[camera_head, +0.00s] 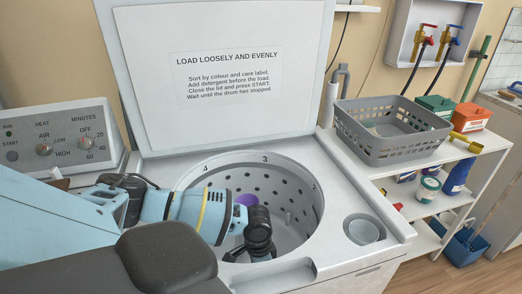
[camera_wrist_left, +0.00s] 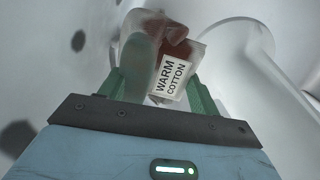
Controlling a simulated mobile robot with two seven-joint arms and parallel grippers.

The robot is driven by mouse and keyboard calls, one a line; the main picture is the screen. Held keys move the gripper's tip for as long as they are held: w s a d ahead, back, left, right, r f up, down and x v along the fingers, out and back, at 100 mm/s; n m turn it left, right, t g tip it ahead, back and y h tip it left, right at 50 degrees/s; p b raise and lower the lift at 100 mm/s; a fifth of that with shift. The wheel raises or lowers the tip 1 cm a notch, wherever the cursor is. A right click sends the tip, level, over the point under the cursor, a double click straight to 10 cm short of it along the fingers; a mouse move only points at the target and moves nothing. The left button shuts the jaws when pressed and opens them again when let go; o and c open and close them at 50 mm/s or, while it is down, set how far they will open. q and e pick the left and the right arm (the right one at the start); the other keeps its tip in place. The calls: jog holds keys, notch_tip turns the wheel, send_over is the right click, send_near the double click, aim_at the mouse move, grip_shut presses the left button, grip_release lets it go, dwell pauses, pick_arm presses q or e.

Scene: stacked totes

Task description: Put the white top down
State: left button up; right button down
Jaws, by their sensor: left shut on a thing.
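My left arm reaches over the washer's open drum (camera_head: 301,215) in the head view, with its dark wrist end (camera_head: 258,236) at the drum's mouth; the fingers do not show clearly there. In the left wrist view my left gripper (camera_wrist_left: 165,78) has its green fingers shut on a tagged piece (camera_wrist_left: 148,42), pale grey and reddish-brown. Its white tag reads "WARM COTTON". Whether it is a white top cannot be told. The washer's white lid (camera_head: 135,70) stands open and upright behind the drum. My right gripper is not in view.
A purple thing (camera_head: 247,199) shows in the drum. A grey basket (camera_head: 390,150) stands on the white shelf at the right, beside a green box (camera_head: 436,105) and an orange box (camera_head: 471,116). A control panel (camera_head: 58,135) stands at the left. A round cup (camera_head: 364,231) sits in the washer's top.

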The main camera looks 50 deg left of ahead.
pick_arm(q)
jog(key=shift+f, duration=1.8)
jog(key=shift+f+b, duration=0.35)
jog(key=shift+f, duration=0.05)
jog(key=shift+f, duration=0.25)
jog(key=o, duration=1.6)
jog(key=shift+s, duration=0.1)
jog(key=shift+c, duration=0.2)
jog(key=shift+d+f, duration=0.1)
